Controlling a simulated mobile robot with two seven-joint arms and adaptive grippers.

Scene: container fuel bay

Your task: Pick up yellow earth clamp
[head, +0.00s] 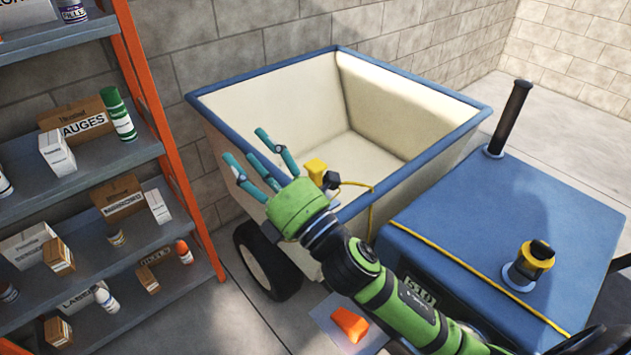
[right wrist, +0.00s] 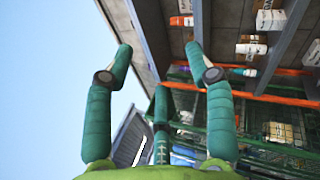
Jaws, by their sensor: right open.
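The yellow earth clamp (head: 315,168) sits at the near rim of the cream cart with a blue edge (head: 395,196). A dark part is beside it, and a yellow cable (head: 372,205) leads from there toward the blue box. My right gripper (head: 252,152) is just left of the clamp, over the cart's near left side. Its teal fingers are spread and empty, apart from the clamp. In the right wrist view the open fingers (right wrist: 160,65) have nothing between them, and the clamp does not show. My left gripper is not in view.
A shelf rack (head: 85,165) with cartons and bottles stands at the left, with an orange post. A blue box (head: 480,225) at the right bears a yellow-and-black fitting (head: 535,260) and a dark post (head: 510,118). An orange wedge (head: 350,323) lies low in front.

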